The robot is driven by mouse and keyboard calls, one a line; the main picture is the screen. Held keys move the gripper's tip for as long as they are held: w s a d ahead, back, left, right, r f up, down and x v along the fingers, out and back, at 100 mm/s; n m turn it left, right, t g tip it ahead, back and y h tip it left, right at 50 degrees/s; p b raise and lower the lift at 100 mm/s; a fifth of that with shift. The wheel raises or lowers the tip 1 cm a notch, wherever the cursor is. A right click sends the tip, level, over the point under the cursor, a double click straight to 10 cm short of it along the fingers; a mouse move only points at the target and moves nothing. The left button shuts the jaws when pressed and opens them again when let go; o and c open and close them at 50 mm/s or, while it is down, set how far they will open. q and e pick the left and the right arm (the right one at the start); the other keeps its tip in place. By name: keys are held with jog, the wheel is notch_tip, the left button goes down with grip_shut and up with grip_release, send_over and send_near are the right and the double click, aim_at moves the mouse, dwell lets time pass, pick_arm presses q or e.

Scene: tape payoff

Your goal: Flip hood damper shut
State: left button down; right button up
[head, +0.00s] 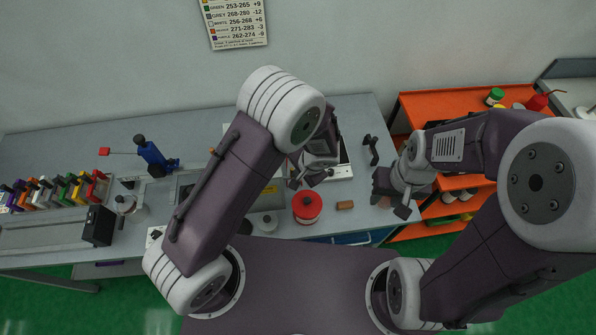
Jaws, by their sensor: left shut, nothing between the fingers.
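No part is plainly recognisable as the hood damper in the head view; I cannot tell which piece it is.
The grey bench (60,160) holds a blue lever device (152,157), a row of coloured holders (60,188), a black box (98,226), a red-topped container (307,206) and a small brown block (345,205). An orange shelf cart (450,105) stands at right.

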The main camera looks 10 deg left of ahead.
pick_arm(q)
jog(key=shift+d, duration=0.1)
pick_arm(e)
jog(key=shift+d, duration=0.1)
